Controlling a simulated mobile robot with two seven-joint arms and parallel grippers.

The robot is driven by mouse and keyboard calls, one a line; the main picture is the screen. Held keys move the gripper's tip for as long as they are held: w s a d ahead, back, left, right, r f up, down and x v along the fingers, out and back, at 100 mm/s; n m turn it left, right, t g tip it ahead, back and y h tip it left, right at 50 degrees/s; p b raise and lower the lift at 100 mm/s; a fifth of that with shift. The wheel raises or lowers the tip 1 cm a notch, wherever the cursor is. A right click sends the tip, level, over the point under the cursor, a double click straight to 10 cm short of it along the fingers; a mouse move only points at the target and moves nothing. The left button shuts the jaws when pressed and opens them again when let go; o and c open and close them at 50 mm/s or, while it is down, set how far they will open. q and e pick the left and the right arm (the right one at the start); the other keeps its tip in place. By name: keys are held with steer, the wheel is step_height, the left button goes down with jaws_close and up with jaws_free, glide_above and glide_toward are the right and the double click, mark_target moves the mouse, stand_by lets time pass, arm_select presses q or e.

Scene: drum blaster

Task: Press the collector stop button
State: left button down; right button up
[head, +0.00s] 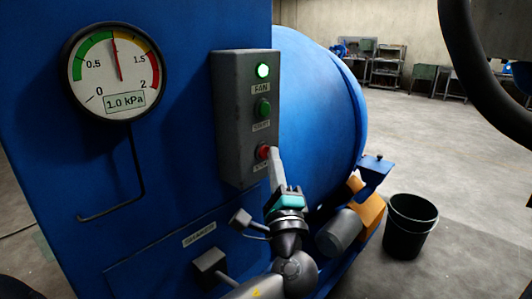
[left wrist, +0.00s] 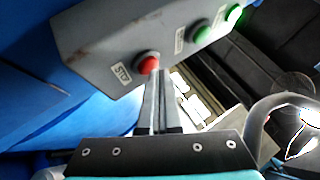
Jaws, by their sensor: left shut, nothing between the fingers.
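The grey control box (head: 230,120) is on the blue machine. It has a lit green FAN lamp (head: 263,71), a green start button (head: 263,109) and a red stop button (head: 262,151) at the bottom. My left gripper (head: 273,153) is shut and empty, with its fingertips right at the red button. In the left wrist view, the closed fingertips (left wrist: 157,74) are just beside the red button (left wrist: 147,62), overlapping its edge. I cannot tell whether they touch or press it. My right gripper is not in view.
A round gauge (head: 116,70) labelled 1.0 kPa is on the blue panel left of the box. A blue drum (head: 318,110) stands behind. A black bucket (head: 408,228) is on the floor at the right. The floor beyond is mostly clear, with benches (head: 388,65) at the back wall.

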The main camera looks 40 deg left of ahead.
arm_select(q)
steer(key=shift+a, duration=0.35)
stand_by(0.6)
steer(key=shift+d, duration=0.85)
steer(key=shift+s+d, duration=0.15)
steer(key=shift+d, duration=1.15)
steer(key=shift+s+d, duration=0.1)
steer(key=shift+d, duration=1.15)
